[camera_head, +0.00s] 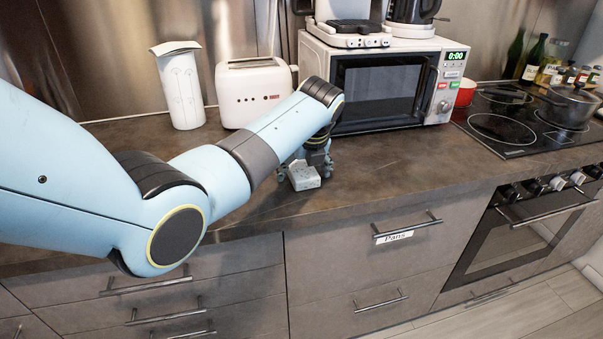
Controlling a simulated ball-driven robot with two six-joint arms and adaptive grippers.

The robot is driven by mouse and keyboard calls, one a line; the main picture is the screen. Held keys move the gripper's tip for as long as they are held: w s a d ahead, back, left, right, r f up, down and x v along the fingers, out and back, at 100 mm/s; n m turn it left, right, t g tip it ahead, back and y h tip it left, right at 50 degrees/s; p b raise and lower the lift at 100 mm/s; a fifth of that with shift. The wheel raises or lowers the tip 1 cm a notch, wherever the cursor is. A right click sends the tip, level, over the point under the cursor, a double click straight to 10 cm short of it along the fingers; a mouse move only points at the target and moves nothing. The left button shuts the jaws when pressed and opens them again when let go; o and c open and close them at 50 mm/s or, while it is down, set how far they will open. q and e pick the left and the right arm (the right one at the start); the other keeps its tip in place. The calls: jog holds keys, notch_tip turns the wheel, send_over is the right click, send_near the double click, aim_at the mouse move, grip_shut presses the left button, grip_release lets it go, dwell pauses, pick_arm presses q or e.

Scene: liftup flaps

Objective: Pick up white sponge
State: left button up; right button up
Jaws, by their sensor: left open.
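The white sponge (303,177) lies on the brown countertop, in front of the microwave's left side. It looks like a small pale block. My left gripper (304,168) points down right at the sponge, with its fingers around or just behind it. The fingers are open. I cannot tell whether they touch the sponge. Part of the sponge's back is hidden by the gripper. My right gripper is not in view.
A stove (520,125) with pots is at the right. The counter right of the sponge is clear. Drawers (370,260) lie below the front edge.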

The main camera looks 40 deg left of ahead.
aim_at(303, 171)
pick_arm(q)
jog(key=c, duration=0.9)
jog(key=shift+c, duration=0.2)
notch_tip(303, 171, up, 10)
jog(key=shift+p, duration=0.3)
